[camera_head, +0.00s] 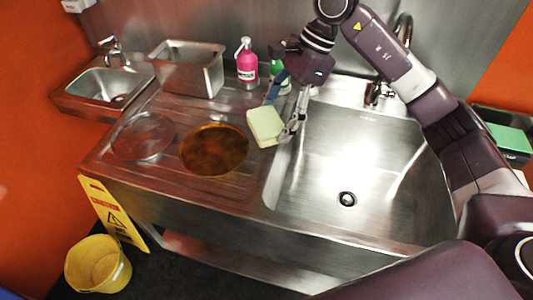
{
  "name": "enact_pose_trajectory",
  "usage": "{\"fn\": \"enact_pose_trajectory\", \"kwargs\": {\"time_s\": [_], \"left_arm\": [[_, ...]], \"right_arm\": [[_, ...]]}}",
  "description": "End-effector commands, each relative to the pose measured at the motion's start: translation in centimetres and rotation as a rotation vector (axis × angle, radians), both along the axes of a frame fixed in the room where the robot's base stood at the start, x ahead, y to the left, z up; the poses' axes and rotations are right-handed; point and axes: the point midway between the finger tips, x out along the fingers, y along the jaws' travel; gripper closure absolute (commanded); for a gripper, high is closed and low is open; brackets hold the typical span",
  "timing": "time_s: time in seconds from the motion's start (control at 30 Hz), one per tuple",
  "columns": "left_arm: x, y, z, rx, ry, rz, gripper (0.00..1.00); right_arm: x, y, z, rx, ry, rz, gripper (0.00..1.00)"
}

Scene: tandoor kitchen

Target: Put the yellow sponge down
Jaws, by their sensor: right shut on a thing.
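The yellow sponge (264,127) is pale yellow and block-shaped. It is at the left rim of the large sink, to the right of a brown round plate. My right gripper (285,122) is shut on the sponge, with its fingers at the sponge's right and upper side. I cannot tell whether the sponge touches the counter. My left gripper is not in view.
The brown plate (214,150) and a clear round plate (144,136) lie on the ribbed drainboard (150,178). A metal container (187,70), a pink bottle (247,65) and a green bottle (280,77) stand behind. The large sink (330,155) is empty. A yellow bucket (98,264) stands below left.

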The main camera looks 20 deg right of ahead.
Motion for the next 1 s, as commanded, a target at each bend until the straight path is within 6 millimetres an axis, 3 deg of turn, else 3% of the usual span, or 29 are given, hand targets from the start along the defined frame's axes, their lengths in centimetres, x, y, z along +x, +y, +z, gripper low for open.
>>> {"fn": "enact_pose_trajectory", "kwargs": {"time_s": [0.2,0.5,0.67,1.0], "left_arm": [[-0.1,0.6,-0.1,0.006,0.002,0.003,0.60],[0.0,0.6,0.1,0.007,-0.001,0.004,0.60],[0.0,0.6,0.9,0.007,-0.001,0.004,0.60],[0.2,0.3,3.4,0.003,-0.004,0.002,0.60]], "right_arm": [[3.7,-0.7,2.2,0.005,0.002,-0.418,0.52],[5.6,-1.4,2.8,0.007,0.012,-0.654,0.52],[5.5,-1.4,-0.1,0.005,0.018,-0.661,0.52],[5.4,-1.4,-8.7,0.005,0.017,-0.659,0.52]]}}
